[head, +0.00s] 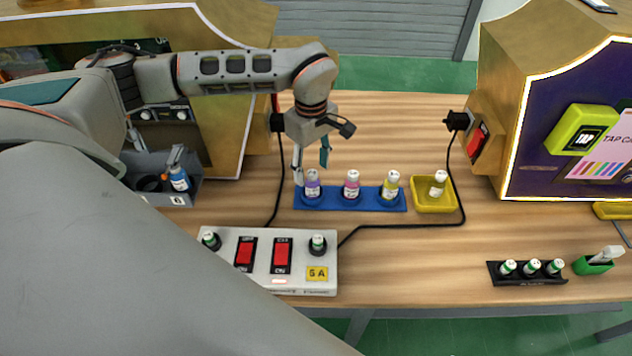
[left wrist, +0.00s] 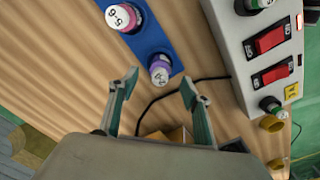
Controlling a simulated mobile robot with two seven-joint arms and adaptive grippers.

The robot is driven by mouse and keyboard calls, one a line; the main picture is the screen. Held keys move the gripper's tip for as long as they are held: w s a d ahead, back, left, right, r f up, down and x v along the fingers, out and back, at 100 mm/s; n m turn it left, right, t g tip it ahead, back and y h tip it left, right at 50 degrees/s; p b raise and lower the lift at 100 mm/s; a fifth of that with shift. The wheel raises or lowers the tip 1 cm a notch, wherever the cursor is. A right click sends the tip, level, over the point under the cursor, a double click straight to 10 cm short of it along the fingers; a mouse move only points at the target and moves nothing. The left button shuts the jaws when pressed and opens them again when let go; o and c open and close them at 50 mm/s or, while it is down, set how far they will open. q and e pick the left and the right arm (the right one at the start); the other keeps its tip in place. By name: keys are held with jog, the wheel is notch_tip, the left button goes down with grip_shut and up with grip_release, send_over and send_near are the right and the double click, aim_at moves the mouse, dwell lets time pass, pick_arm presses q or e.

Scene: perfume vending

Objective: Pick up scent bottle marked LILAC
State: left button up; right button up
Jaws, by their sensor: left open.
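A purple bottle (head: 312,188) with a white cap stands at the left end of a blue tray (head: 331,201). A pink bottle (head: 352,187) and a yellow bottle (head: 390,188) stand to its right. I cannot read LILAC on any label; the purple one matches by colour. My left gripper (head: 311,169) is open and empty, fingers pointing down just above and behind the purple bottle. In the left wrist view, the purple bottle (left wrist: 160,70) shows between and just beyond the open fingertips (left wrist: 160,79), with the pink bottle (left wrist: 125,18) farther off.
A yellow dish (head: 450,206) holds another bottle right of the tray. A white switch box (head: 318,267) with red switches stands in front, its black cable running beside the tray. A grey bin (head: 157,162) with a blue bottle is at left. A black rack (head: 527,281) sits front right.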

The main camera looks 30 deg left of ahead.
aim_at(313, 182)
pick_arm(q)
notch_tip(313, 182, down, 6)
dwell(0.4)
jog(key=shift+d, duration=0.1)
jog(key=c, duration=1.2)
